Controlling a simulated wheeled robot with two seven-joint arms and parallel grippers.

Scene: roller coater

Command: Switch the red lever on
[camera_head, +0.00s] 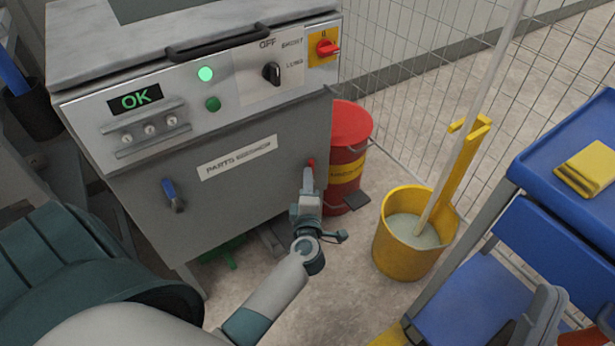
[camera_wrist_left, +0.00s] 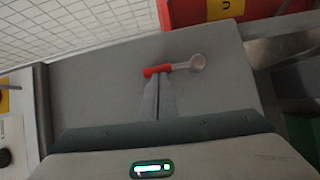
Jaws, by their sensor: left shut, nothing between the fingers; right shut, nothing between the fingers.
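The red lever (camera_head: 311,163) is on the lower right of the grey machine's front panel. In the left wrist view its red grip (camera_wrist_left: 156,71) joins a round metal pivot (camera_wrist_left: 198,62). My left gripper (camera_head: 308,174) is shut and empty, with its tips at the red grip in both views. In the left wrist view the shut fingers (camera_wrist_left: 158,82) reach the grip's edge; I cannot tell whether they touch it. In the head view the gripper hides the lever's lower part. My right gripper (camera_head: 543,318) shows at the lower right edge, shut and empty.
The machine has a blue lever (camera_head: 172,195), a black knob (camera_head: 271,73), a red switch (camera_head: 327,48) and an OK display (camera_head: 134,99). A red drum (camera_head: 350,130), a yellow mop bucket (camera_head: 400,250) and a blue cart (camera_head: 560,150) stand to the right.

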